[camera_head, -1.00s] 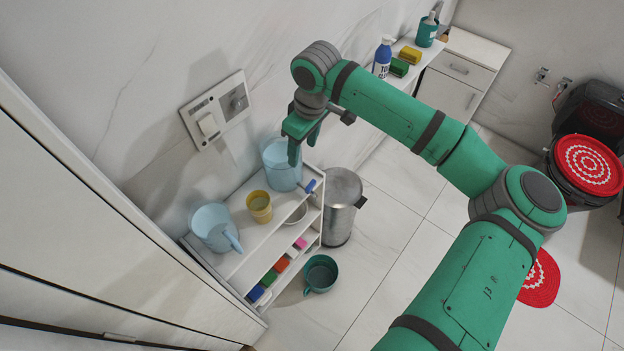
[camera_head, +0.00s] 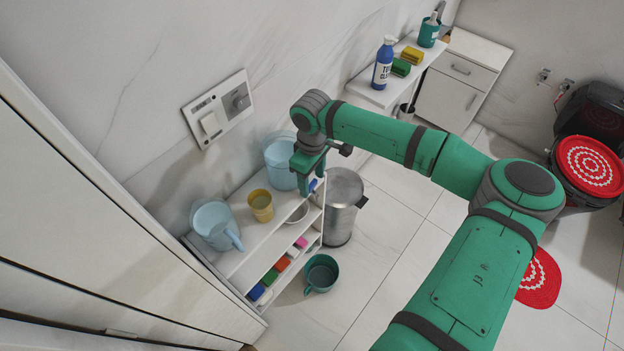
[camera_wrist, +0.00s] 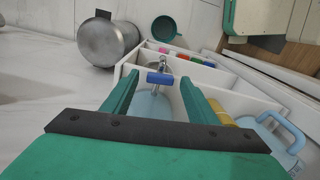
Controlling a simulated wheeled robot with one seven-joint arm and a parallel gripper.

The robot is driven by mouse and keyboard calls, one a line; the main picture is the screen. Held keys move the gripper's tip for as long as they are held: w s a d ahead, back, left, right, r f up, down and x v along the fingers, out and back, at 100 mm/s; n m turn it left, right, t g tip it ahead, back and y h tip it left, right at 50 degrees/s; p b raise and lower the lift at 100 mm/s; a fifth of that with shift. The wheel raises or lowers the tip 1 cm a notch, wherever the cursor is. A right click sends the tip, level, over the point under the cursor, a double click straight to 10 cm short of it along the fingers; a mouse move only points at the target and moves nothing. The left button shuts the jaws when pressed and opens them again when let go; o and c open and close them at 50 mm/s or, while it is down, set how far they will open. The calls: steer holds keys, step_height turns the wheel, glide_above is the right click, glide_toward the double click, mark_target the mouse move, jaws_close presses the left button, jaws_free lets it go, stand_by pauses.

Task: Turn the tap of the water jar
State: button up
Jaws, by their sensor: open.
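The water jar (camera_head: 280,163) is a light blue vessel at the far end of the white shelf's top, partly hidden by my gripper in the head view. Its tap has a blue handle (camera_wrist: 160,78) on a metal spout, seen in the wrist view between my finger tips. In the head view a bit of the blue handle (camera_head: 313,185) shows beside my fingers. My gripper (camera_wrist: 158,85) is open, with one finger on each side of the handle; I cannot tell whether either touches it. The jar's body (camera_wrist: 152,104) lies below the tap in the wrist view.
A yellow cup (camera_head: 260,206) and a light blue pitcher (camera_head: 215,225) stand on the white shelf (camera_head: 240,262). A metal bin (camera_head: 342,205) stands close beside the shelf. A teal pot (camera_head: 321,272) is on the floor.

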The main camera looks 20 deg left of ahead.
steer(key=shift+f, duration=0.25)
steer(key=c, duration=1.1)
steer(key=shift+o, duration=0.2)
steer(key=shift+m, duration=0.8)
steer(key=o, duration=1.1)
steer(key=shift+c, duration=0.2)
